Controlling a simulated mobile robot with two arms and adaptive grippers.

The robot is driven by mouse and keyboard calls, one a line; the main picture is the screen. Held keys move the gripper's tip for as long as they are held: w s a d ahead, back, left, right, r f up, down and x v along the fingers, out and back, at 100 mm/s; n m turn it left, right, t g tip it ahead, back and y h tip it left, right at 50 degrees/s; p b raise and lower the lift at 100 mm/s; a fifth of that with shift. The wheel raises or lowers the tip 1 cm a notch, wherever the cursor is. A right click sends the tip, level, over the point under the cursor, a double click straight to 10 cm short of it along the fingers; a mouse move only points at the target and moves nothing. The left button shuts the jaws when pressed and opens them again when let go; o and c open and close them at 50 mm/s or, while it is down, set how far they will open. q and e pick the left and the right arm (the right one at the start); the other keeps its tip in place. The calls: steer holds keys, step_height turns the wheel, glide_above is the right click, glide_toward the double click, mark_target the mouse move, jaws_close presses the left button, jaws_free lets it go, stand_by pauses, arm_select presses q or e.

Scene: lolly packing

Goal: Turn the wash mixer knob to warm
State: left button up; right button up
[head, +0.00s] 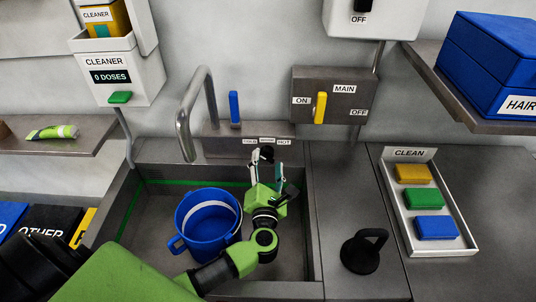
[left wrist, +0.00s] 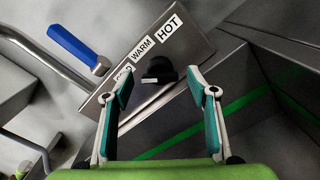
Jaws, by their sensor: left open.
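The black wash mixer knob (head: 266,152) sits on the grey tap panel (head: 220,140) at the back of the sink. In the left wrist view the knob (left wrist: 158,71) is below the COLD, WARM and HOT labels (left wrist: 143,48); the COLD label is partly covered by a finger. I cannot tell which label the knob points to. My left gripper (head: 267,168) is open in front of the knob. In the left wrist view its two fingers (left wrist: 162,88) stand apart on either side of the knob, with nothing between them touching it. My right gripper is not in view.
A blue lever (head: 234,107) and a curved spout (head: 186,120) stand left of the knob. A blue bucket (head: 181,245) is in the sink, close to my left arm. The MAIN switch box (head: 345,105) is above right. A black handled object (head: 362,252) stands on the right counter.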

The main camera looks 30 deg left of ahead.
mark_target(267, 155)
arm_select(q)
steer(key=shift+x, duration=1.4)
steer(key=shift+c, duration=0.4)
steer(key=c, duration=1)
steer(key=shift+p, duration=0.35)
steer(key=shift+c, duration=0.2)
steer(key=m+p, duration=0.3)
steer(key=m, duration=0.1)
steer(key=shift+d, duration=0.1)
steer(key=m+p, duration=0.2)
steer(key=m, duration=0.1)
steer(key=shift+f+m, duration=0.1)
steer(key=shift+m, duration=0.2)
steer(key=shift+f+m+p, duration=0.1)
steer(key=shift+m+p, duration=0.35)
steer(key=shift+m, duration=0.65)
